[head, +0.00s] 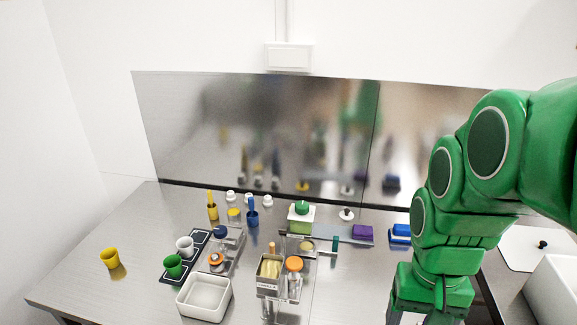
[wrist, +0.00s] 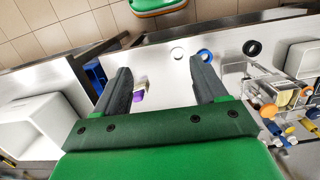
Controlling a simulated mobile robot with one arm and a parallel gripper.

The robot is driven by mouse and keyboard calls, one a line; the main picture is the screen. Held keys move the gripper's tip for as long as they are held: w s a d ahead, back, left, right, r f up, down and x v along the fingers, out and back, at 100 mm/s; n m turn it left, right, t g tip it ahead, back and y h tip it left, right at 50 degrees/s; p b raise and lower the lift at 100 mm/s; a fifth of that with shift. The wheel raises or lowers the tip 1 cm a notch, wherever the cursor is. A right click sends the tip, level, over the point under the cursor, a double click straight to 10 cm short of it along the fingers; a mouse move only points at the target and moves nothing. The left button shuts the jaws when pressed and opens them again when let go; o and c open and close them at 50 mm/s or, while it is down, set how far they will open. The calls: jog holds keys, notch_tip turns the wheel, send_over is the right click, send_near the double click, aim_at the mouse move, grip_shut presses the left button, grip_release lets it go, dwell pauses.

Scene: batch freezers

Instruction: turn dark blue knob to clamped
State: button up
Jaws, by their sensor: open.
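The dark blue knob (head: 220,231) sits on a clear-and-metal fixture left of the table's middle in the head view, behind an orange knob (head: 216,259). Its setting is too small to read. In the wrist view a small dark blue round piece (wrist: 312,113) shows at the right edge; I cannot tell if it is the same knob. My gripper (wrist: 160,78) is open and empty in the wrist view, its two dark fingers spread wide above the table. It is well to the right of the fixture and touches nothing visible. In the head view my green arm hangs at the right.
A white tray (head: 204,300), green cup (head: 173,266) and yellow cup (head: 109,258) stand at the left front. A metal container (head: 269,270) and another orange knob (head: 294,264) are right of the fixture. A purple block (head: 362,233) lies near my arm. A steel backsplash (head: 270,130) rises behind.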

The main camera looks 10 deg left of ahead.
jog(key=w+a+r, duration=0.1)
jog(key=w+a, duration=0.3)
jog(key=w, duration=0.4)
jog(key=w+a+r, duration=0.1)
jog(key=w+a, duration=0.4)
jog(key=w, duration=0.3)
jog(key=m+t, duration=0.2)
send_over(221, 228)
notch_tip(221, 228, down, 13)
jog(key=shift+d+f, duration=0.1)
jog(key=shift+f, duration=0.1)
jog(key=shift+a+f+m, duration=0.2)
jog(key=shift+m, duration=0.1)
jog(key=shift+f, duration=3.8)
jog(key=shift+c, duration=0.3)
jog(key=c, duration=1)
